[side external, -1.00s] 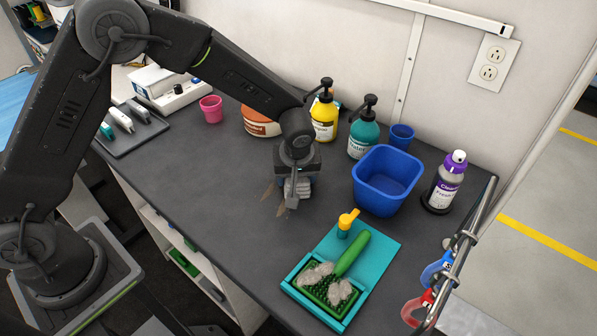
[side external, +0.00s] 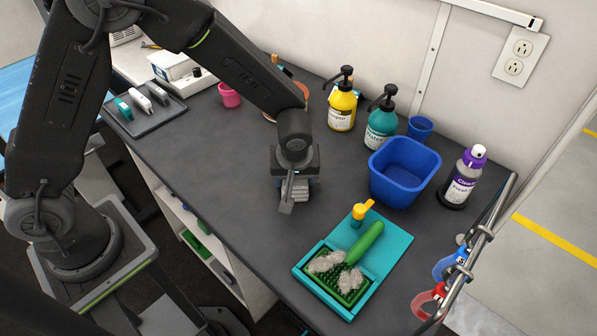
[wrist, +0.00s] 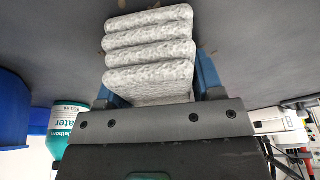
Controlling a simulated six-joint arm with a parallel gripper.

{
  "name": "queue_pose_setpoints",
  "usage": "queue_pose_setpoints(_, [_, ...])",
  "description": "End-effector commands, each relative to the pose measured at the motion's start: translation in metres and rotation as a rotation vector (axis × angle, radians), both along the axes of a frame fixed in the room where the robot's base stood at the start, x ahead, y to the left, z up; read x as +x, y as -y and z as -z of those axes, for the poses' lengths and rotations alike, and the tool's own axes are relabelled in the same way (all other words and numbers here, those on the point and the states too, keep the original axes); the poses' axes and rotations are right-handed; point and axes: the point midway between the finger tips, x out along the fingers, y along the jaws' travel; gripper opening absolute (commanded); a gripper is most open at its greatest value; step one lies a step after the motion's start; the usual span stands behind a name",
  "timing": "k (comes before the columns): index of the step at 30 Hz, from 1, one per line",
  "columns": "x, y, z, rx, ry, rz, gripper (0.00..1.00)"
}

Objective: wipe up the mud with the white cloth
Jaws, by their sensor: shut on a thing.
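My gripper (side external: 294,180) points down, low over the middle of the dark counter. It is shut on the folded white cloth (side external: 300,191), which also shows in the wrist view (wrist: 150,50) as a stack of speckled whitish folds between blue fingers. The cloth is at or very near the counter; exact contact is hard to tell. Small brown mud specks (wrist: 214,54) show beside the cloth in the wrist view. In the side view no mud shows clearly; the gripper and cloth may hide some.
A blue tub (side external: 405,172), pump bottles (side external: 342,108) and a spray can (side external: 461,180) stand right and behind. A teal tray (side external: 385,247) with a green brush (side external: 362,245) lies in front right. A rail (side external: 470,250) edges the right.

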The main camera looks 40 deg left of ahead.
Motion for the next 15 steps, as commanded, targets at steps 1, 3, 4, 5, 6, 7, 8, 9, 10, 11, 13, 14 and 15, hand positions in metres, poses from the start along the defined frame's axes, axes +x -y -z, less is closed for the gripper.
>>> queue_pose_setpoints(1, [-0.006, 0.0, 0.002, 0.003, -0.009, 0.001, 0.42])
queue_pose_setpoints(3, [-0.012, 0.0, 0.002, 0.003, -0.009, 0.002, 0.42])
queue_pose_setpoints(4, [-0.015, 0.0, 0.002, 0.003, -0.009, 0.001, 0.42])
queue_pose_setpoints(5, [-0.017, 0.0, 0.002, 0.003, -0.009, 0.001, 0.42])
queue_pose_setpoints(6, [-0.021, 0.0, 0.002, 0.003, -0.008, 0.001, 0.42])
queue_pose_setpoints(7, [-0.023, 0.0, 0.002, 0.003, -0.008, 0.001, 0.42])
queue_pose_setpoints(8, [-0.025, 0.0, 0.002, 0.003, -0.008, 0.001, 0.42])
queue_pose_setpoints(9, [-0.028, 0.0, 0.002, 0.002, -0.008, 0.0, 0.42])
queue_pose_setpoints(10, [-0.029, 0.0, 0.002, 0.003, -0.009, 0.0, 0.42])
queue_pose_setpoints(11, [-0.031, 0.0, 0.002, 0.003, -0.009, 0.0, 0.42])
queue_pose_setpoints(13, [-0.033, -0.001, 0.002, 0.004, -0.009, 0.0, 0.42])
queue_pose_setpoints(14, [-0.033, -0.001, 0.002, 0.004, -0.009, 0.0, 0.42])
queue_pose_setpoints(15, [-0.033, -0.001, 0.002, 0.004, -0.009, 0.0, 0.42])
